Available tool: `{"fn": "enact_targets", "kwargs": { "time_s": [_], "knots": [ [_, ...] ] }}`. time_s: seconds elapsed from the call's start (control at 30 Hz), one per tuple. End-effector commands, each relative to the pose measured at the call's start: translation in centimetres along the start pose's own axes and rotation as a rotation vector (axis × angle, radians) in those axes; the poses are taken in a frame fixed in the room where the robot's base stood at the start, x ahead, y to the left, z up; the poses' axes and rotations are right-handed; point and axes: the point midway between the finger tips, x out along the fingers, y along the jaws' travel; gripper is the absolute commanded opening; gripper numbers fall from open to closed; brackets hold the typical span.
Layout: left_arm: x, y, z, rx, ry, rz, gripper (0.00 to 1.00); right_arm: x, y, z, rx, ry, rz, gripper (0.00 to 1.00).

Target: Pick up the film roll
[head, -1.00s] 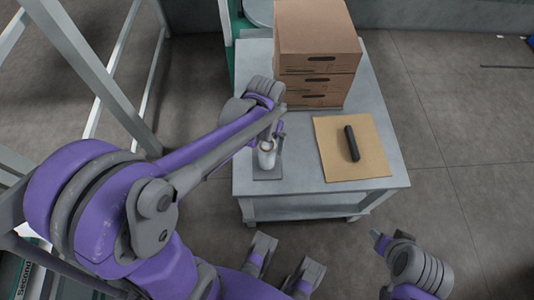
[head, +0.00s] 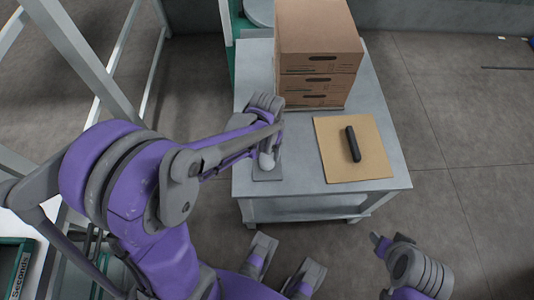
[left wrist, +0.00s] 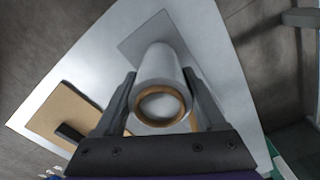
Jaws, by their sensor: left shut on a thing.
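The film roll (left wrist: 158,62) is a white cylinder with a brown core ring at its near end. It stands between the two fingers of my left gripper (left wrist: 160,92) in the left wrist view, and the fingers are shut on it. In the head view my left gripper (head: 267,146) is over the left front of the table, and only a small white part of the roll (head: 266,162) shows below it. A grey plate (head: 267,175) lies under the roll. I cannot tell whether the roll touches the plate.
Stacked brown cartons (head: 318,45) stand at the back of the grey table (head: 300,172). A tan board (head: 333,172) with a black handheld object (head: 353,144) lies on the right. A bare strip of table separates the plate and board.

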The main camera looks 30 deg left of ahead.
Motion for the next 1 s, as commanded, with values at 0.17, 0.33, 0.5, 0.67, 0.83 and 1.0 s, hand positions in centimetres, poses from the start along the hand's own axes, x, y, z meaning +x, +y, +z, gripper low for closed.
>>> {"fn": "enact_targets", "kwargs": {
  "time_s": [0.17,0.33,0.5,0.67,0.83,1.0],
  "knots": [
    [0.0,0.0,0.0,0.000,0.000,0.000,0.28,0.0,0.0,0.0,0.000,0.000,0.000,0.55],
    [-0.1,0.0,0.0,0.000,0.000,0.000,0.28,0.0,0.0,0.0,0.000,0.000,0.000,0.55],
    [-1.1,0.0,0.0,0.000,0.000,0.000,0.28,-0.3,0.0,-0.1,0.000,0.001,0.000,0.55],
    [-3.5,0.0,0.0,0.000,0.001,0.000,0.28,-0.8,0.0,-0.4,0.000,0.003,0.000,0.55],
    [-6.9,0.0,0.0,0.000,0.001,0.000,0.28,-1.5,0.0,-0.8,0.000,0.005,0.000,0.55],
    [-10.6,0.0,0.0,0.000,0.001,0.000,0.28,-2.2,0.0,-1.2,0.000,0.008,0.000,0.55]
  ]
}}
